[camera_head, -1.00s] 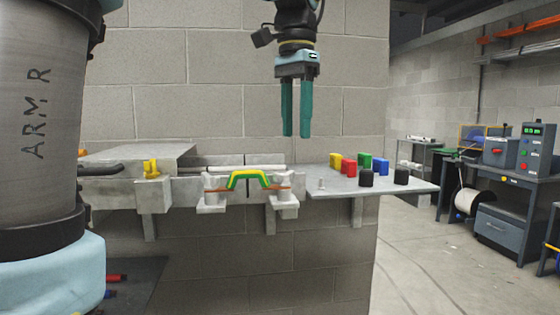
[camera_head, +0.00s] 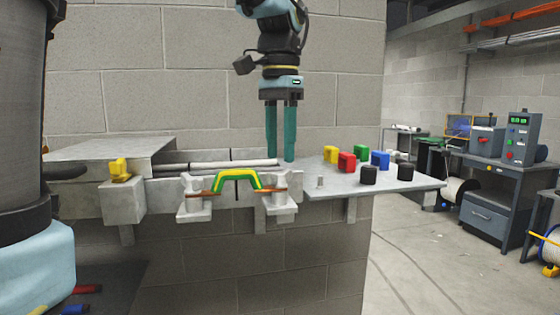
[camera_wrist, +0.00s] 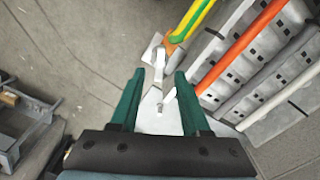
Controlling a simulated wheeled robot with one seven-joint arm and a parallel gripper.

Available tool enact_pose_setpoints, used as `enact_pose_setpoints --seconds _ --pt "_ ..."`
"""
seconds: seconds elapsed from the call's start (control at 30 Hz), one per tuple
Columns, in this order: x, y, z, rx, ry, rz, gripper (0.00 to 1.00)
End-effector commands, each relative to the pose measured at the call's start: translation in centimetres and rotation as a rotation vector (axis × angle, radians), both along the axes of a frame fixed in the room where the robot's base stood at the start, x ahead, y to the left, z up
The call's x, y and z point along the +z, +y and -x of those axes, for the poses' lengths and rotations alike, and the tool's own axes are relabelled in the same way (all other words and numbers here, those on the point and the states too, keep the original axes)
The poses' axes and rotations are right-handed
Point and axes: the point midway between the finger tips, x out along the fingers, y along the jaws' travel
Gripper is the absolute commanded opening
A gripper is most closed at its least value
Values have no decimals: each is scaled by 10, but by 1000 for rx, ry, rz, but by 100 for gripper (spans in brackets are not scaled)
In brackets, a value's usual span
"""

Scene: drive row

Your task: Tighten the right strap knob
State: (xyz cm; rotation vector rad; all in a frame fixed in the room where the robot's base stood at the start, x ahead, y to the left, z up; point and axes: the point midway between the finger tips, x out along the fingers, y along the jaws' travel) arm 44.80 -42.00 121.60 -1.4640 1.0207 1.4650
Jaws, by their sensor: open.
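A green-and-yellow strap (camera_head: 237,180) with copper-coloured ends bridges two pale grey brackets on the wall-side rail. The right strap knob (camera_head: 279,187), pale grey, stands upright on the right bracket at the strap's right end. A matching left knob (camera_head: 192,185) stands at the other end. My gripper (camera_head: 280,160) points down, open and empty, with its teal fingers just above and behind the right knob in the head view. In the wrist view, the strap (camera_wrist: 188,22) runs up from a pale knob-like part (camera_wrist: 155,68) that shows between my gripper's fingers (camera_wrist: 159,75). Contact cannot be told.
A grey side shelf (camera_head: 345,190) at the right holds a small peg (camera_head: 320,182), coloured blocks and black caps. A yellow clip (camera_head: 120,168) sits on the rail at the left. A workbench (camera_head: 490,190) stands at the far right.

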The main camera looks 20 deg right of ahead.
Motion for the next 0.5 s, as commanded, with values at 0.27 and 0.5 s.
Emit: enact_pose_setpoints --seconds 0.27,0.5 --pt "-30 0 0 0 1 -1 46" --pt "-33 0 0 0 0 1 46"
